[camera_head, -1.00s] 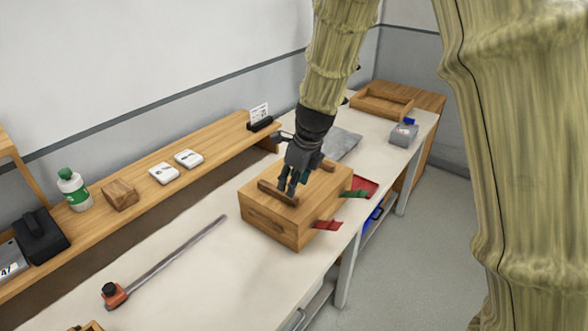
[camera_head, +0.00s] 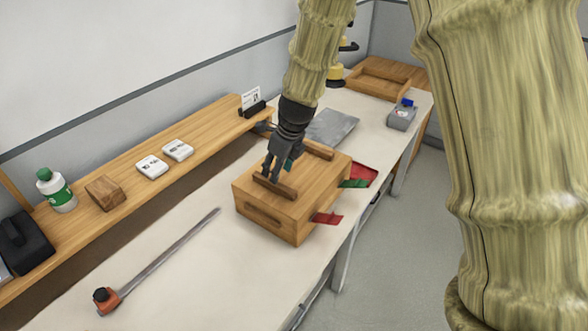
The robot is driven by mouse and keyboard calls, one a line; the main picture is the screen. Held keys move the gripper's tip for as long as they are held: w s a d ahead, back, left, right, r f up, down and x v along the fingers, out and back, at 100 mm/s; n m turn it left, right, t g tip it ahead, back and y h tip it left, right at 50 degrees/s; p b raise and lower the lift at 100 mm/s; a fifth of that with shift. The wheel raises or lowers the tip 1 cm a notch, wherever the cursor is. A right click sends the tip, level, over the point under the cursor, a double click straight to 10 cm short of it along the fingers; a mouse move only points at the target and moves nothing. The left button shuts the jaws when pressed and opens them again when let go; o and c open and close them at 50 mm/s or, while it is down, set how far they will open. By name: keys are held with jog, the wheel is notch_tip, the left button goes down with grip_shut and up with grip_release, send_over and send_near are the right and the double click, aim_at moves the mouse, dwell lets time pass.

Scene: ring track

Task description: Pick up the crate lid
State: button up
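A wooden crate (camera_head: 300,225) stands on the white workbench, with a flat wooden lid (camera_head: 312,178) on top. The lid carries two dark wooden bars, a near bar (camera_head: 280,189) and a far bar (camera_head: 318,150). My gripper (camera_head: 270,178) points down at the near bar, with its fingertips at or just over it. The fingers look close around the bar, but I cannot tell whether they grip it. The lid appears to rest on the crate.
Red and green tabs (camera_head: 327,218) stick out at the crate's right side. A long clamp (camera_head: 160,260) lies at the front left. A wooden shelf (camera_head: 215,132) runs along the wall, holding a bottle (camera_head: 57,190) and a block (camera_head: 105,192). A grey sheet (camera_head: 331,126) lies behind the crate.

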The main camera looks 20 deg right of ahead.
jog(key=shift+s+a+f+p, duration=0.15)
jog(key=shift+s+f+p, duration=0.2)
jog(key=shift+s, duration=0.3)
jog(key=p+x, duration=0.1)
jog(key=x, duration=0.2)
jog(key=shift+w+f, duration=0.1)
jog(key=shift+w, duration=0.05)
jog(key=shift+a+f, duration=0.1)
jog(key=shift+f, duration=0.2)
jog(key=shift+f, duration=0.1)
grip_shut()
